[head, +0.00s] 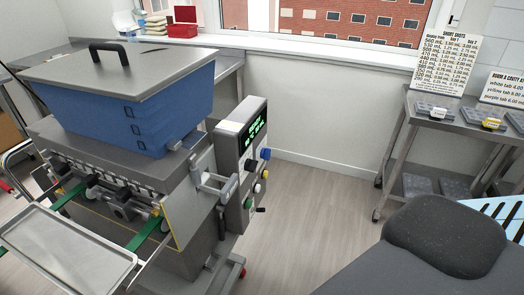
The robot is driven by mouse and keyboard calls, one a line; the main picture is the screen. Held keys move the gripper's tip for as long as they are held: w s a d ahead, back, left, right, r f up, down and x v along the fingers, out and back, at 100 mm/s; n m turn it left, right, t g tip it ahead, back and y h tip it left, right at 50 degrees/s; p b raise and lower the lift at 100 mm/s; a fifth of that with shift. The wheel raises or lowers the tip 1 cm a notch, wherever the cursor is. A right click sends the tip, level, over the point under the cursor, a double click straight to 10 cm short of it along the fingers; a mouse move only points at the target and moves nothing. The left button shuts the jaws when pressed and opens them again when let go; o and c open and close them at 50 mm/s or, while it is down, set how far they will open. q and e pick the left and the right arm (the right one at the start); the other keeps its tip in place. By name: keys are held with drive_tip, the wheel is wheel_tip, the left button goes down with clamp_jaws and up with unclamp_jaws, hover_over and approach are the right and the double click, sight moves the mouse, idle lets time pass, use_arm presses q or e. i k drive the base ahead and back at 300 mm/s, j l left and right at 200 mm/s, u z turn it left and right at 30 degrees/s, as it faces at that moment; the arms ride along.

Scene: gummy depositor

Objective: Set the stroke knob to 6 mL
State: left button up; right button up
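The depositor (130,139) stands at the left with a blue hopper (150,112) under a grey lid. Its grey control box (229,150) faces right and carries a dark display (254,133) with small green text that I cannot read. Below the display is a cluster of small controls: a blue knob (266,153), a black one (249,165), white ones (257,188), a green one (248,202) and a black piece (261,210) sticking out at the bottom. Labels are too small to read, so I cannot tell which is the stroke knob or its setting. Neither gripper is in view.
A metal tray (62,253) sits at the depositor's front left. A side table (462,125) at the right holds small labelled trays and printed signs (446,66). A red box (183,30) stands on the back counter. The floor (315,225) right of the depositor is clear.

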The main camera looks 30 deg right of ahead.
sight(265, 153)
drive_tip(key=i+l+u, duration=0.1)
drive_tip(key=l+u, duration=0.2)
drive_tip(key=l, duration=0.6)
drive_tip(key=l+u, duration=0.3)
drive_tip(key=l, duration=1.75)
drive_tip(key=l+u, duration=0.1)
drive_tip(key=l, duration=1.05)
drive_tip(key=k+l, duration=0.15)
drive_tip(key=l, duration=1)
